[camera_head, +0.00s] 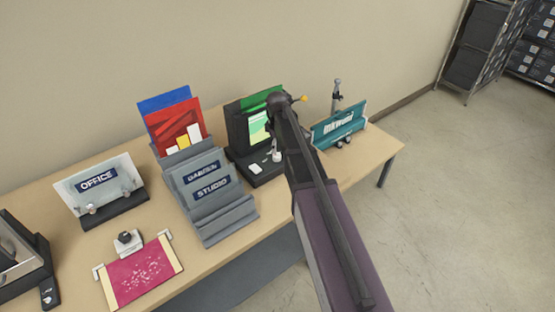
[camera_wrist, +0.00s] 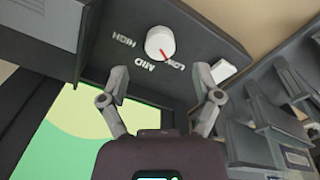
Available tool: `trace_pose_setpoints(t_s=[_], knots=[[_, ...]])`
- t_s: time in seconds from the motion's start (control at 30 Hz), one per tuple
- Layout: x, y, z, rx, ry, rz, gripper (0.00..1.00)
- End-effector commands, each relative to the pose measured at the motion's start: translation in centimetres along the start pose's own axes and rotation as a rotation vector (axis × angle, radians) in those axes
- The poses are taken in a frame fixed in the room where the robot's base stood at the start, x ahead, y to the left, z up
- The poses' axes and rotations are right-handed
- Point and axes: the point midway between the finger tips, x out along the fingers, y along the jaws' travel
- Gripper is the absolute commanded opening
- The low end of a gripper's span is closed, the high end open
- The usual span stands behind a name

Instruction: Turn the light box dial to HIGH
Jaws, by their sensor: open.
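The light box (camera_head: 238,127) is a dark unit with a lit green panel, on the table behind my arm in the head view. Its white round dial (camera_wrist: 160,43) shows in the wrist view, with a red pointer mark toward LOW, between MID and LOW. The raised words HIGH (camera_wrist: 124,40), MID (camera_wrist: 145,65) and LOW (camera_wrist: 178,66) curve around it. My gripper (camera_wrist: 160,78) is open, its two fingers apart, with the dial ahead of the gap. No contact with the dial shows. In the head view my arm hides much of the gripper.
A white button-like block (camera_wrist: 222,71) sits beside LOW on the base. A grey sign rack (camera_head: 205,195) stands left of the light box, and a teal sign holder (camera_head: 338,126) stands right.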

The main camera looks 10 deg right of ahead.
Motion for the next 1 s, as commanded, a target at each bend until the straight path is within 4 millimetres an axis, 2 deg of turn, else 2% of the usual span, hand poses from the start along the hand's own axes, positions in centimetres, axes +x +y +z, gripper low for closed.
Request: trace_pose_setpoints(t_s=[0.03, 0.5, 1.0], knots=[[0.8, 0.0, 0.0, 0.0, 0.0, 0.0, 0.82], [4.2, 0.0, 0.0, 0.0, 0.0, 0.0, 0.82], [5.0, 0.0, 0.0, 0.0, 0.0, 0.0, 0.82]])
